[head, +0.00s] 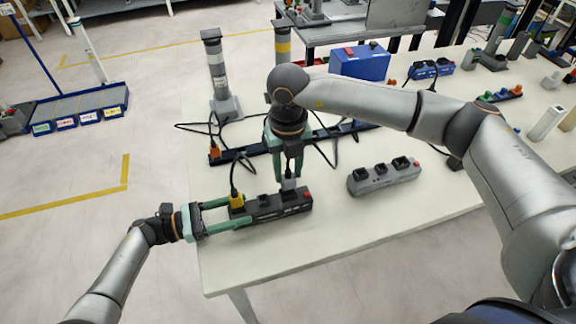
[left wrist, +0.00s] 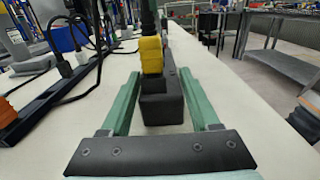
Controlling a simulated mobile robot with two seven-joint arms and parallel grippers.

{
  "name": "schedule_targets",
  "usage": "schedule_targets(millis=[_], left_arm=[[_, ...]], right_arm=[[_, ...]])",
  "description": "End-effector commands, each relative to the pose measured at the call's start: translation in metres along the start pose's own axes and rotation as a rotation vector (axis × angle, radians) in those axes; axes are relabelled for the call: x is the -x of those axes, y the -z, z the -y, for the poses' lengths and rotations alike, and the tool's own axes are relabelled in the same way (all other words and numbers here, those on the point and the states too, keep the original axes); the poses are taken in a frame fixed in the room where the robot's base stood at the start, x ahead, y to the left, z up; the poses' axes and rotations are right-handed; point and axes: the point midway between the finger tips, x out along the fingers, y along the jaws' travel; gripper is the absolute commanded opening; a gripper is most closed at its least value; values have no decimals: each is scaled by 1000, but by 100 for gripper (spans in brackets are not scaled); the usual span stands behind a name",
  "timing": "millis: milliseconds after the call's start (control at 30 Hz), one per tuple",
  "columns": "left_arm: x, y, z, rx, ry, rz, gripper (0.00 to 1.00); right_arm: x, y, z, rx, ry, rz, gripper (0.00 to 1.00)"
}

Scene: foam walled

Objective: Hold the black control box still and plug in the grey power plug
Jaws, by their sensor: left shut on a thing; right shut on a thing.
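The black control box (head: 265,209) lies on the pale table, with a row of sockets on top and a red switch at its right end. My left gripper (head: 236,215) is shut on its left end, one finger along each long side; the left wrist view also shows the box (left wrist: 161,105) between the fingers. A yellow plug (head: 237,201) stands upright in the leftmost socket. My right gripper (head: 290,172) points down over the box, shut on the grey power plug (head: 289,184). The plug is upright at the box's top; I cannot tell if it is seated.
A grey socket strip (head: 384,176) lies to the right. A dark blue strip (head: 255,147) with an orange plug (head: 214,152) and loose black cables lies behind. A grey post (head: 218,75) and a blue box (head: 359,62) stand further back. The table front is clear.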

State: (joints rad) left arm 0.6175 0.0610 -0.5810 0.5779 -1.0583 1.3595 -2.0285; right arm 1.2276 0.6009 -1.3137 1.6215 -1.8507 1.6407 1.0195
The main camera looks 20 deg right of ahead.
Motion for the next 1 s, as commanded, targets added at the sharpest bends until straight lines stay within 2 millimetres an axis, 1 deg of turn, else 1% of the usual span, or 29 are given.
schedule_targets(millis=[600, 633, 900, 933, 1000], left_arm=[[0, 0, 0, 0, 0, 0, 0], [0, 0, 0, 0, 0, 0, 0], [0, 0, 0, 0, 0, 0, 0], [0, 0, 0, 0, 0, 0, 0], [0, 0, 0, 0, 0, 0, 0]], right_arm=[[-16, 0, 0, 0, 0, -1, 0], [-16, 0, 0, 0, 0, 0, 42], [-15, 0, 0, 0, -1, 0, 73], [-15, 0, 0, 0, -1, 0, 75], [-15, 0, 0, 0, -1, 0, 75]])
